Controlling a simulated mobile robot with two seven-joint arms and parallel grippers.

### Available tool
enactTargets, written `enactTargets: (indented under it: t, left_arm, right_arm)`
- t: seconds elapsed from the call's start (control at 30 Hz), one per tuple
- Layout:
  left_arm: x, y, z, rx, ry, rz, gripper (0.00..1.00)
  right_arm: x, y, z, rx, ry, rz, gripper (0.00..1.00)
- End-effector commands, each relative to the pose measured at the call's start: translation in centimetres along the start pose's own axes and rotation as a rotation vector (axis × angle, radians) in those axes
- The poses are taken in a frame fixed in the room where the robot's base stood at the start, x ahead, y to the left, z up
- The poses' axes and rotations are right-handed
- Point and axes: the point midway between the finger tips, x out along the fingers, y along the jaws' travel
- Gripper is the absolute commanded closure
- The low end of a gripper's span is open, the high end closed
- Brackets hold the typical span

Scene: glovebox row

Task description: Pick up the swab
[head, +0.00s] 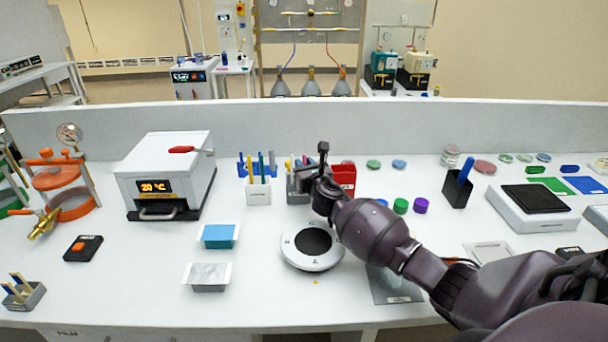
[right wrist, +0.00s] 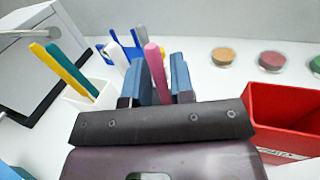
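A slim pink stick, perhaps the swab, stands between the fingers of my right gripper (head: 321,172) in the right wrist view (right wrist: 155,65). The gripper's blue-padded fingers (right wrist: 166,82) flank the stick closely; I cannot tell whether they press on it. In the head view the gripper is over a grey rack (head: 297,192) with yellow and other sticks, and hides part of it. The pink stick's lower end is hidden by the gripper. My left gripper is not in view.
A white holder with pens (head: 258,190) stands left of the grey rack, and a red bin (head: 345,176) close on its right. A round white device (head: 312,262) lies in front. A boxy heater (head: 165,180) is further left.

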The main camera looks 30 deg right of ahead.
Motion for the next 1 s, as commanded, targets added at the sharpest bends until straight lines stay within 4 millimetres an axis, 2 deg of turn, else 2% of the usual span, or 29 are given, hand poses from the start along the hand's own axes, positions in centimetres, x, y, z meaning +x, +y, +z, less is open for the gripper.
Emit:
enactTargets:
  t: [0.27, 0.43, 0.83, 1.0]
  left_arm:
    - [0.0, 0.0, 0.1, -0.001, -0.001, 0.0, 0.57]
    - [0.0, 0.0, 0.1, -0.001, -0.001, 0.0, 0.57]
    - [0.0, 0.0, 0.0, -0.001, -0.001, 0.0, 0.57]
    - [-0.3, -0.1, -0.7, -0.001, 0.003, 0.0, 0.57]
  right_arm:
    - [0.3, 0.0, 0.0, 0.0, 0.0, 0.0, 0.77]
    - [0.2, 0.0, 0.0, 0.0, 0.0, 0.0, 1.0]
    - [0.2, 0.0, 0.2, 0.0, 0.0, 0.0, 1.0]
    - [0.3, 0.0, 1.8, -0.001, -0.004, 0.002, 1.0]
